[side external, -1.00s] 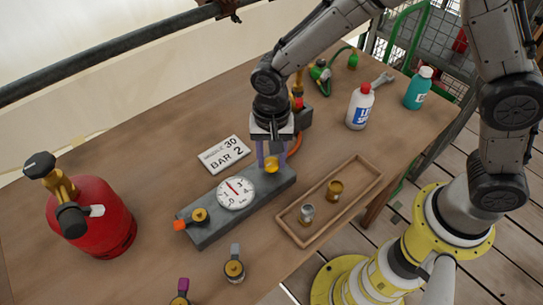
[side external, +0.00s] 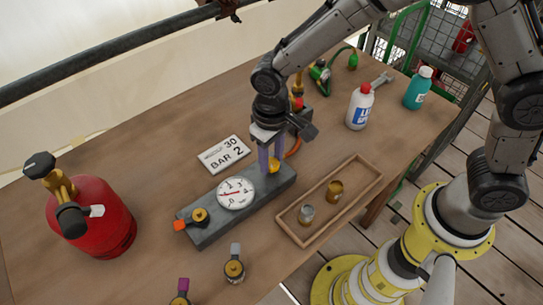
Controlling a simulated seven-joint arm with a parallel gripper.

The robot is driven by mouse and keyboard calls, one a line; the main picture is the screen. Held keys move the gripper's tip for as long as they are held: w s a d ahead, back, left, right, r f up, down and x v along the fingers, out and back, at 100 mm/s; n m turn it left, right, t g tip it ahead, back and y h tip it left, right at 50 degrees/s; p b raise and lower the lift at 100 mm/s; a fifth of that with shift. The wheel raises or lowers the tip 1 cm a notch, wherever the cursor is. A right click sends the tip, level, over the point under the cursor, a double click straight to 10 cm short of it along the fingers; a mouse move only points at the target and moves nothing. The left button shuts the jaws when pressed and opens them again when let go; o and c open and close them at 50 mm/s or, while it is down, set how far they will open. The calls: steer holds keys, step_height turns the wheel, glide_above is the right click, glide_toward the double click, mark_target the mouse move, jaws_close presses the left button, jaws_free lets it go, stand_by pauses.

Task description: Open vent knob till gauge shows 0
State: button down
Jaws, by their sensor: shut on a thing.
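A grey manifold block (side external: 222,232) lies on the table. A round white gauge (side external: 236,193) sits on its top, with its red needle lying roughly level and pointing left; the exact reading is too small to tell. A brass vent knob (side external: 274,166) stands at the block's far right end. My gripper (side external: 269,164) points down over it and is shut on it, with the purple fingers on either side. A second brass knob (side external: 200,216) with an orange end is at the block's near left end.
A sign (side external: 224,154) reads "NOZZLE 30 BAR 2". A wooden tray (side external: 357,199) holds two small metal fittings. A red cylinder (side external: 100,220) stands at left. A white bottle (side external: 359,107) and a teal bottle (side external: 418,88) stand at the back right.

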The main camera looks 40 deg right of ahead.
mark_target(272, 163)
steer(key=shift+r+n, duration=0.1)
steer(key=shift+n, duration=0.6)
steer(key=shift+c, duration=2.1)
jaws_free()
step_height(272, 163, up, 14)
